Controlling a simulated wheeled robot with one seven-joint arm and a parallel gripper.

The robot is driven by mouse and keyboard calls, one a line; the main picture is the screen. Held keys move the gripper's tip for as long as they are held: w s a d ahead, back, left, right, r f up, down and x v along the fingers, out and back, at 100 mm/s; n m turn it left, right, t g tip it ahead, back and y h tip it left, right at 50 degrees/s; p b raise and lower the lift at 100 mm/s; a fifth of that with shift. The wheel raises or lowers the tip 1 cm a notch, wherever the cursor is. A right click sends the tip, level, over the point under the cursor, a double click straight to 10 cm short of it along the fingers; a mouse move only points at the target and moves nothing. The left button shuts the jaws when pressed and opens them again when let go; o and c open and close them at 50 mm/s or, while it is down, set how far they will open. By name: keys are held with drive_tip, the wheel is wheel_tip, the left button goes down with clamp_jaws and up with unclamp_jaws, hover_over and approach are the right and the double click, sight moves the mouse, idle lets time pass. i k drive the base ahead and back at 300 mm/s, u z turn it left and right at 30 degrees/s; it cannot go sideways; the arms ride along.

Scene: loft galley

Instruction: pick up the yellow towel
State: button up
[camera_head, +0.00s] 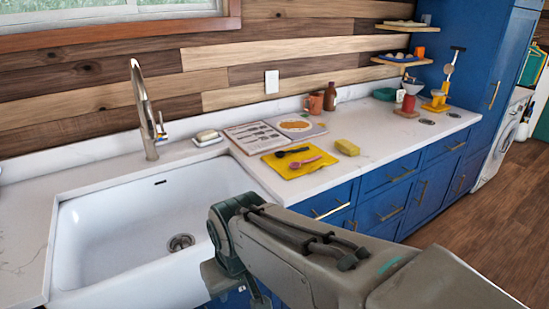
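The yellow towel (279,164) lies flat on the white counter, just right of the sink and near the counter's front edge. A black spoon-like utensil (292,152) and a pink one (306,162) lie on top of it. My arm crosses the lower right of the view, with a joint in front of the sink cabinet, below and left of the towel. My gripper does not show in this view, so its opening and anything in it are hidden.
An open book (248,135) lies behind the towel. A yellow sponge (347,147) sits to its right. The white sink (95,235) with a tall faucet (143,110) is at left. Blue drawers (388,204) front the counter.

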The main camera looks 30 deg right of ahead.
sight(348, 149)
drive_tip(key=z, duration=1.3)
drive_tip(key=k, duration=0.45)
drive_tip(key=z, duration=0.25)
drive_tip(key=i, duration=0.75)
drive_tip(key=z, duration=0.95)
drive_tip(key=i, duration=1.45)
drive_tip(key=u, duration=0.6)
